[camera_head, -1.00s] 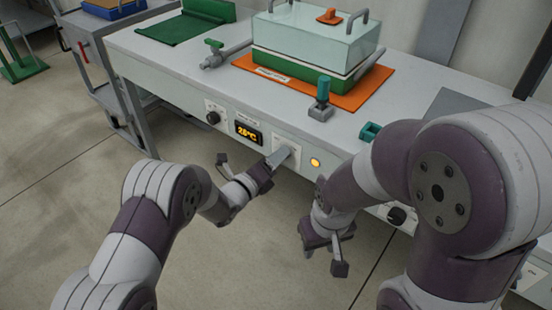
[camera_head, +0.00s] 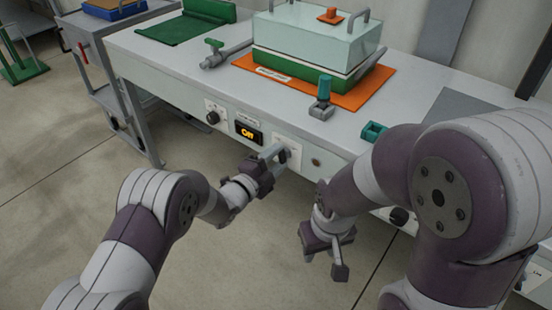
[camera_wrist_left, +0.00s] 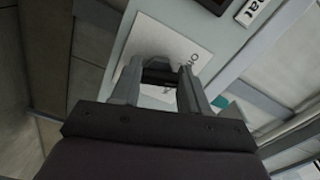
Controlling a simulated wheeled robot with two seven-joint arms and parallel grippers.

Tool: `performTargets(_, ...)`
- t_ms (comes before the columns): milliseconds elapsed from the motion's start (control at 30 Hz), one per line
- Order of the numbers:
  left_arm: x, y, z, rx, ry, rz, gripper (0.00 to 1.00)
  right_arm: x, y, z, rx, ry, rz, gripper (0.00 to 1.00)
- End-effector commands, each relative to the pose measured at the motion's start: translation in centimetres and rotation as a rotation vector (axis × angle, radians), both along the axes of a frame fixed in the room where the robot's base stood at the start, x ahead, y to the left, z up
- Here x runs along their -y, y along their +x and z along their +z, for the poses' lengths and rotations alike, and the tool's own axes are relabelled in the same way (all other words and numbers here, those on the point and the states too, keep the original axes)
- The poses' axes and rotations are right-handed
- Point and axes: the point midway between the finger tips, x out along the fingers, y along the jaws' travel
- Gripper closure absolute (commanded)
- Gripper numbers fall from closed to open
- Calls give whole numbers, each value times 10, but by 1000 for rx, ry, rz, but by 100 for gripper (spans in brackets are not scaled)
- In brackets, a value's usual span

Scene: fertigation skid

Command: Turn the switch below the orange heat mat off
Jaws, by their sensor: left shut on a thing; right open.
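The orange heat mat (camera_head: 352,102) lies on the bench under a green tray with a clear lid. Below it on the bench's front panel is a white switch plate (camera_wrist_left: 150,38) with the switch, mostly hidden by my left gripper. My left gripper (camera_head: 277,154) is at the panel, shut on the switch; in the left wrist view its fingers (camera_wrist_left: 158,85) sit on either side of the dark knob. My right gripper (camera_head: 325,262) is open, hanging empty before the bench.
Another dark knob (camera_head: 212,117) sits left of the display, and a further one (camera_head: 399,216) is low at the right. On the bench are a teal-topped valve (camera_head: 323,95), a small teal block (camera_head: 373,131) and a green mat (camera_head: 185,27). The floor in front is clear.

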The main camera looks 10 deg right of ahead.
Motion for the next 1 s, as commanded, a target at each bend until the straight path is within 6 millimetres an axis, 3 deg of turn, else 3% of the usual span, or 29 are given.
performTargets(500, 0, -1, -3, -304, -234, 1, 86, 0, 0, 4, 0, 0, 0, 57)
performTargets(1000, 0, -1, -4, -393, -301, 2, 86, 0, 0, 5, 0, 0, 0, 57)
